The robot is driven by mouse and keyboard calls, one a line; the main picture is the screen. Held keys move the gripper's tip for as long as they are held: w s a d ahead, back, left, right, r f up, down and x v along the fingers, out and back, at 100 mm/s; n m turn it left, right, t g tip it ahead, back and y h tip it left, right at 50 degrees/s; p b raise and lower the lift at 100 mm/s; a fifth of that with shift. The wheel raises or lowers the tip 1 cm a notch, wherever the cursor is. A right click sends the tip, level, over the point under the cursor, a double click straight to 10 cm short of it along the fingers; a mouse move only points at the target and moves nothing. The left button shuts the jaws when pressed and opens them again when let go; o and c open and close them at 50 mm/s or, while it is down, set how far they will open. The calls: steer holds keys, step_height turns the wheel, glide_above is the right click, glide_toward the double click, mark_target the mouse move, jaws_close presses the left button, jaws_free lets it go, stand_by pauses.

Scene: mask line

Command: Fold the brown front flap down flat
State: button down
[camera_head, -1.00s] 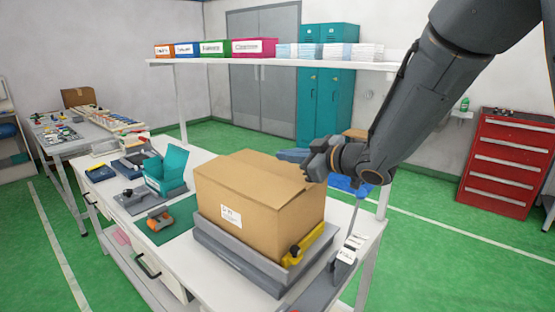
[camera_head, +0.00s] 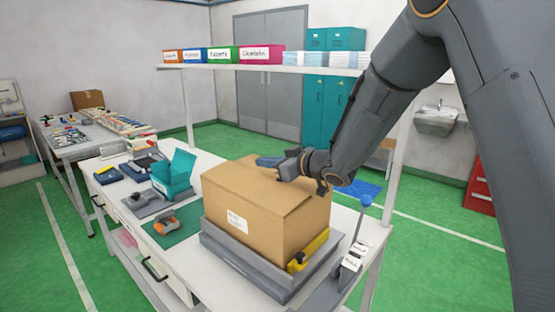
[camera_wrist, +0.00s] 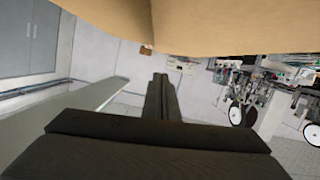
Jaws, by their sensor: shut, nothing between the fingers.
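A brown cardboard box (camera_head: 245,215) with a white label stands in a grey tray-like fixture (camera_head: 240,262) on the bench. Its top (camera_head: 255,187) looks nearly flat, with a flap edge showing toward the right. I cannot tell for certain which panel is the front flap. My gripper (camera_head: 268,161) is shut and empty, reaching in from the right over the far part of the box top. I cannot tell whether it touches the cardboard. In the wrist view, the closed fingers (camera_wrist: 158,95) point forward below a brown cardboard surface (camera_wrist: 200,22) along the top of the picture.
A teal open box (camera_head: 172,175), an orange tool (camera_head: 165,226) on a green mat and dark trays lie left of the box. A yellow part (camera_head: 315,248) sits at the fixture's right corner. A shelf (camera_head: 260,68) with coloured bins spans behind the bench.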

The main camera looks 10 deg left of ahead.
mark_target(268, 180)
steer(key=shift+w+d+f+p, duration=0.15)
steer(key=shift+f+p, duration=0.1)
steer(key=shift+f, duration=0.75)
steer(key=shift+d+f+p, duration=0.1)
steer(key=shift+f+p, duration=0.15)
steer(key=shift+f, duration=0.7)
